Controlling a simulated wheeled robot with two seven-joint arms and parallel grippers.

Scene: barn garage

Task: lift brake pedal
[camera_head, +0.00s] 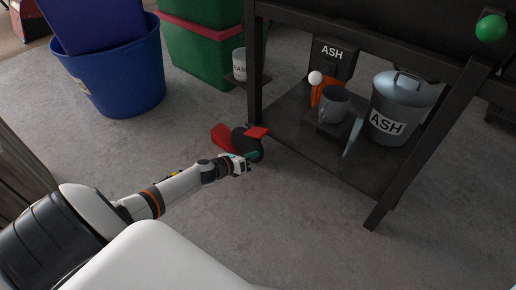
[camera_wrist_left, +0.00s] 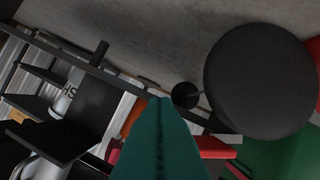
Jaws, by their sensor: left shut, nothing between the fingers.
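A flat red pedal-like tab, which I take for the brake pedal (camera_head: 258,132), sticks out beside a black wheel (camera_head: 240,142) near the foot of the black rack. My left gripper (camera_head: 252,157) is low at the wheel, just below the red tab, with teal fingertips. In the left wrist view its teal fingers (camera_wrist_left: 158,145) are shut with nothing between them. The black round wheel (camera_wrist_left: 258,82) is at the right there, and a red flat part (camera_wrist_left: 213,148) shows beside the fingers. I cannot tell whether the fingers touch it. My right gripper is in neither view.
The black metal rack (camera_head: 376,216) stands at the right, with an ASH bucket (camera_head: 402,100) and a grey mug (camera_head: 334,103) on its lower shelf. Blue tubs (camera_head: 120,75) and green bins (camera_head: 200,55) stand behind. The concrete floor in front is clear.

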